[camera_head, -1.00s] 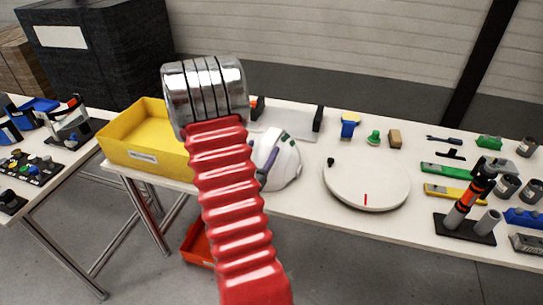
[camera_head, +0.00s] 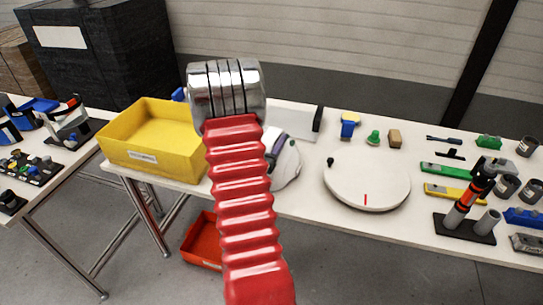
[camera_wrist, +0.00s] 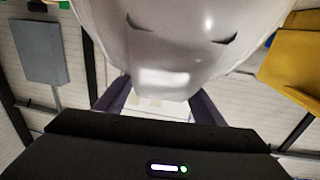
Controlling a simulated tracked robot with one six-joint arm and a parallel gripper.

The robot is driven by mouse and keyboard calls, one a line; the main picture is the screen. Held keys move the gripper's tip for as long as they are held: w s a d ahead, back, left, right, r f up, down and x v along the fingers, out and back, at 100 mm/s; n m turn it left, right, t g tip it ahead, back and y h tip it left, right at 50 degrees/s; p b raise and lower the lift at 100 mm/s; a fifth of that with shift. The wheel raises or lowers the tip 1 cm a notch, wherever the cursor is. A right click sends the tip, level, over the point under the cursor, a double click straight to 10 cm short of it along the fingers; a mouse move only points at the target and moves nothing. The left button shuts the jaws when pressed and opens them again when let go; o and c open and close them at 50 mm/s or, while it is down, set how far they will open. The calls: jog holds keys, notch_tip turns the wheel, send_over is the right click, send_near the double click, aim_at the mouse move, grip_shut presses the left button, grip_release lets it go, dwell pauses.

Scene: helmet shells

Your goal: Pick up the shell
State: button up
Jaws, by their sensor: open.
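The white helmet shell (camera_head: 288,166) stands on the long table, partly hidden behind my red and chrome arm. In the wrist view the shell (camera_wrist: 165,40) fills the upper middle, glossy white with two dark slots. My gripper (camera_wrist: 160,98) is open, with one dark purple finger on each side of the shell's near edge. In the head view one purple finger shows against the shell's left part; the rest of the gripper is hidden by the arm. I cannot tell whether the fingers touch the shell.
A yellow bin (camera_head: 128,158) stands left of the shell. A round white turntable (camera_head: 366,182) is to its right, and a grey-white plate with a black upright (camera_head: 317,119) is behind. Tools and blocks crowd the table's right. A red bin (camera_head: 203,243) sits below.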

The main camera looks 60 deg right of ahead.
jog(key=shift+d, duration=0.8)
jog(key=shift+c, duration=0.3)
grip_shut()
